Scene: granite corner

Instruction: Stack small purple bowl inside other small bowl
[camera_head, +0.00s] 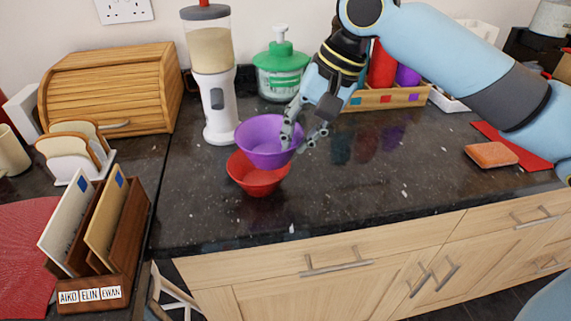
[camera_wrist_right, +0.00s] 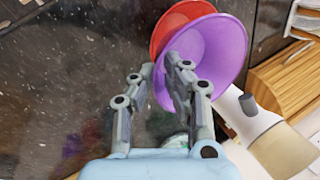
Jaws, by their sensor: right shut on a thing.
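The small purple bowl (camera_head: 262,142) is held up by its right rim in my right gripper (camera_head: 301,138), which is shut on it. The small red bowl (camera_head: 257,181) stands upright on the dark counter, below and slightly in front of the purple bowl, which hides part of its opening. In the right wrist view, the purple bowl (camera_wrist_right: 222,62) overlaps the red bowl (camera_wrist_right: 174,20), and the gripper's fingers (camera_wrist_right: 164,82) reach its rim. I cannot tell whether the bowls touch. My left gripper is not in view.
A white dispenser (camera_head: 219,105) and a green-lidded container (camera_head: 281,70) stand behind the bowls. A letter rack (camera_head: 125,235) and a toast rack (camera_head: 74,150) are at the left. An orange sponge (camera_head: 491,155) lies at the right. The counter (camera_head: 390,190) right of the bowls is clear.

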